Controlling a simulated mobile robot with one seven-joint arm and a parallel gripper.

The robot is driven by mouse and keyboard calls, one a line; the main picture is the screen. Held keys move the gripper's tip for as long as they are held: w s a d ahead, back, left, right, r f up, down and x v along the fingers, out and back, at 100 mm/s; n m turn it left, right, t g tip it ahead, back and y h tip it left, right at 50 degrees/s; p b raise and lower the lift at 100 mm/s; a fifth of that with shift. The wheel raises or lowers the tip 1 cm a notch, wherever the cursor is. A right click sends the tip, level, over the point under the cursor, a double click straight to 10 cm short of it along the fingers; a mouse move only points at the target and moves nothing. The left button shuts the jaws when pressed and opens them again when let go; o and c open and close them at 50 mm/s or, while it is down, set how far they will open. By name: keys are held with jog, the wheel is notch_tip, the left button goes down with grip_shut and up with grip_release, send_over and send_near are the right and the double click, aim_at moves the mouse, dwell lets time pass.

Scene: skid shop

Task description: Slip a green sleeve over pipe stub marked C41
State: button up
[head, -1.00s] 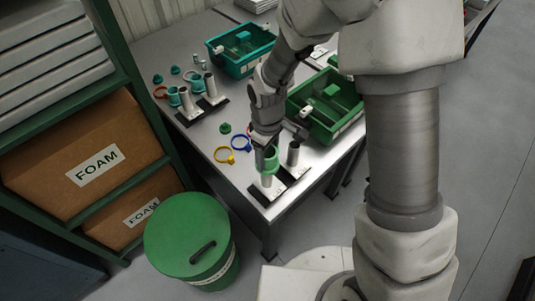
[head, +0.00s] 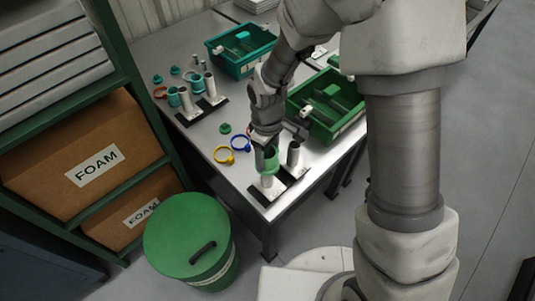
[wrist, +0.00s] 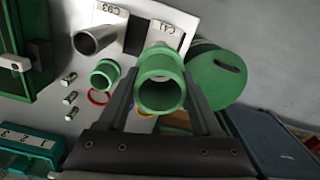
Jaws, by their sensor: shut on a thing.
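A green sleeve (wrist: 161,94) is held between the two fingers of my gripper (wrist: 162,78), which is shut on it. In the head view the sleeve (head: 271,163) is upright at the top of the pale pipe stub (head: 267,183) on the near plate. In the wrist view the label C41 (wrist: 166,27) lies just beyond this stub. I cannot tell whether the sleeve is around the stub's top or just above it. A second bare stub (head: 293,153), by the C93 label (wrist: 115,10), stands beside it.
A loose green part (head: 225,128), a yellow ring (head: 224,155) and a blue ring (head: 241,142) lie nearby. A green bin (head: 340,117) and a teal bin (head: 239,65) stand behind. Farther stubs (head: 210,86) stand at the left. A green drum (head: 187,235) is in front.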

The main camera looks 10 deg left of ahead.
jog(key=shift+f, duration=0.2)
jog(key=shift+f+b, duration=0.3)
jog(key=shift+b, duration=0.05)
jog(key=shift+f, duration=0.15)
jog(key=shift+f+b, duration=0.35)
jog(key=shift+b, duration=0.1)
jog(key=shift+f, duration=0.2)
dwell(0.3)
jog(key=shift+f+b, duration=0.3)
jog(key=shift+b, duration=0.15)
jog(key=shift+f, duration=0.15)
jog(key=shift+f+b, duration=0.35)
jog(key=shift+b, duration=0.05)
jog(key=shift+f, duration=0.15)
dwell(0.4)
